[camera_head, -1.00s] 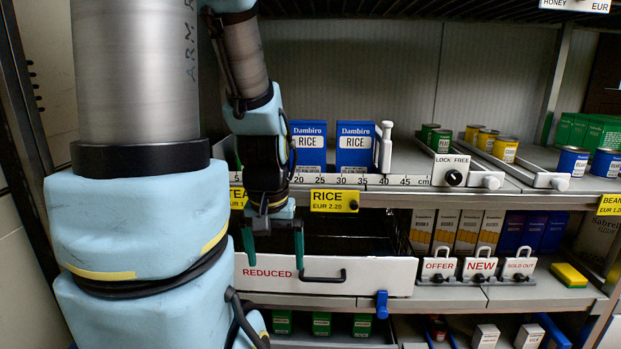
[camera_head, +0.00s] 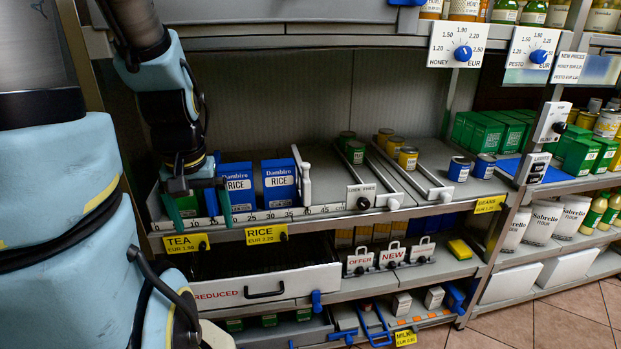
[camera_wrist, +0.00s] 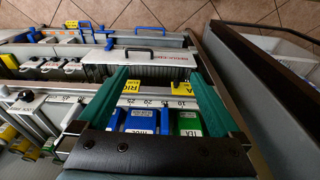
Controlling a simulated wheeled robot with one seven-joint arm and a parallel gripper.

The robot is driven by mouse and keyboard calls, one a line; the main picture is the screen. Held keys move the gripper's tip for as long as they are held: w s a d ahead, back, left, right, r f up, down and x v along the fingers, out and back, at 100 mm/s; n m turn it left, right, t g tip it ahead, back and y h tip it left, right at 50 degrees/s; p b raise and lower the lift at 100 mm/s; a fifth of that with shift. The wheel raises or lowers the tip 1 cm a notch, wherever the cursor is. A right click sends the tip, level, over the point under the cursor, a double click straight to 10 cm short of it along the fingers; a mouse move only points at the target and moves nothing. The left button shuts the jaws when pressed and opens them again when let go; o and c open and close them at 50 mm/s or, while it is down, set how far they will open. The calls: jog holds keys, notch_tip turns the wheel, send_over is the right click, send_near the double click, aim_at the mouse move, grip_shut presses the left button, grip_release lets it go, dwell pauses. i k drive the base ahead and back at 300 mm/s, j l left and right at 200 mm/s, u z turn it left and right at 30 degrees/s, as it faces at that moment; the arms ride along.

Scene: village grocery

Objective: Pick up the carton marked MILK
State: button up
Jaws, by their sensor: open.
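No carton marked MILK is legible. A yellow MILK price tag (camera_head: 405,338) is on the lowest shelf's edge in the head view. Above it on that shelf stand two small pale cartons, one (camera_head: 402,304) left of the other (camera_head: 434,297); their print is too small to read. My gripper (camera_head: 198,212) is open and empty, its green fingers pointing down in front of the tea and rice, well above and left of those cartons. The wrist view shows the open fingers (camera_wrist: 157,72) over the rice shelf edge.
Blue rice boxes (camera_head: 279,183) stand right of my gripper. Below is a white REDUCED drawer (camera_head: 268,286), apparently pulled out. OFFER and NEW tags (camera_head: 376,260) stand right of it. Blue-handled parts (camera_head: 375,325) are beside the pale cartons. Tiled floor (camera_head: 560,310) at right is clear.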

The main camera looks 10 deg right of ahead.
aim_at(433, 298)
jog(key=l+u, duration=0.15)
jog(key=u, duration=0.45)
jog(key=k+l+u, duration=0.1)
jog(key=l+u, duration=0.25)
jog(key=k+l+u, duration=0.2)
jog(key=l+u, duration=0.2)
jog(key=k+l+u, duration=0.2)
jog(key=u, duration=0.15)
jog(key=k+l+u, duration=0.65)
jog(key=u, duration=0.15)
jog(key=k+l+u, duration=0.15)
jog(key=k+u, duration=0.35)
jog(key=k, duration=2.5)
